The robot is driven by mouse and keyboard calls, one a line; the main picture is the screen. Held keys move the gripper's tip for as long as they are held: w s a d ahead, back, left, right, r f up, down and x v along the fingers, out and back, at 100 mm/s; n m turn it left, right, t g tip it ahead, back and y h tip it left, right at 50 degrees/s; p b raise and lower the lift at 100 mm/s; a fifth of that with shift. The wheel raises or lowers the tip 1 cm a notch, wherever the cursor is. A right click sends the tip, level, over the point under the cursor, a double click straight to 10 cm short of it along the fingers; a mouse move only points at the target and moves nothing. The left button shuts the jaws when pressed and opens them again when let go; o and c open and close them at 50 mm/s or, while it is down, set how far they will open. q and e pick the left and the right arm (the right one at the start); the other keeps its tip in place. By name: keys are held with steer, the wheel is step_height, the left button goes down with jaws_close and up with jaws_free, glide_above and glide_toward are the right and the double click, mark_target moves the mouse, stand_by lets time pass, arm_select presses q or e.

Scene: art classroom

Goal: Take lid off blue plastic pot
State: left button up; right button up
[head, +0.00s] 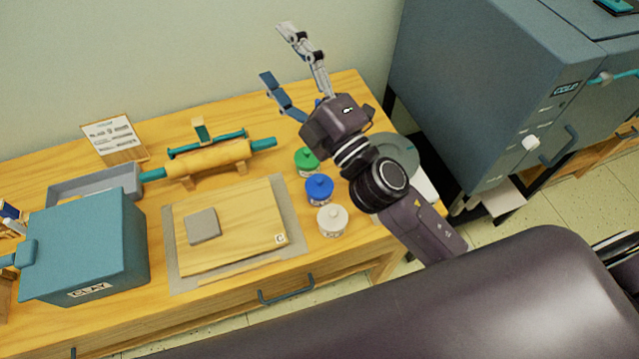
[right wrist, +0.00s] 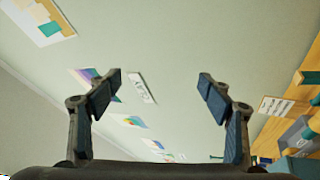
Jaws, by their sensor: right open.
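The blue plastic pot (head: 319,188) stands upright on the wooden table, with its blue knobbed lid on. It stands between a green-lidded pot (head: 307,160) and a white-lidded pot (head: 332,221). My right gripper (head: 278,55) is open and empty, raised beyond the pots and pointing up towards the wall. My left gripper is in neither view.
Left of the pots lie a board (head: 245,213) with a grey slab (head: 202,226), a rolling pin (head: 208,158) and a teal clay box (head: 95,245). A grey round disc (head: 404,150) is partly behind my right arm. A grey cabinet (head: 475,80) stands at right.

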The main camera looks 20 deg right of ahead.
steer(key=s+a+f+n+g+y, duration=0.1)
steer(key=s+a+n+g+y, duration=0.2)
steer(key=a+n+g+y, duration=0.5)
steer(key=s+a+f+n+g+y, duration=0.15)
steer(key=s+a+n+g, duration=0.35)
steer(key=n, duration=0.6)
steer(key=n+g+h, duration=0.6)
steer(key=n+h, duration=0.3)
steer(key=h, duration=0.6)
glide_above(320, 179)
steer(key=d, duration=0.1)
steer(key=f, duration=2.3)
steer(key=shift+s+f, duration=0.1)
steer(key=shift+s, duration=0.25)
steer(key=shift+d+f, duration=0.2)
steer(key=shift+f, duration=0.15)
steer(key=p+x, duration=0.3)
steer(key=x, duration=0.3)
steer(key=shift+s+f, duration=0.15)
steer(key=shift+a+f, duration=0.1)
steer(key=shift+f, duration=0.3)
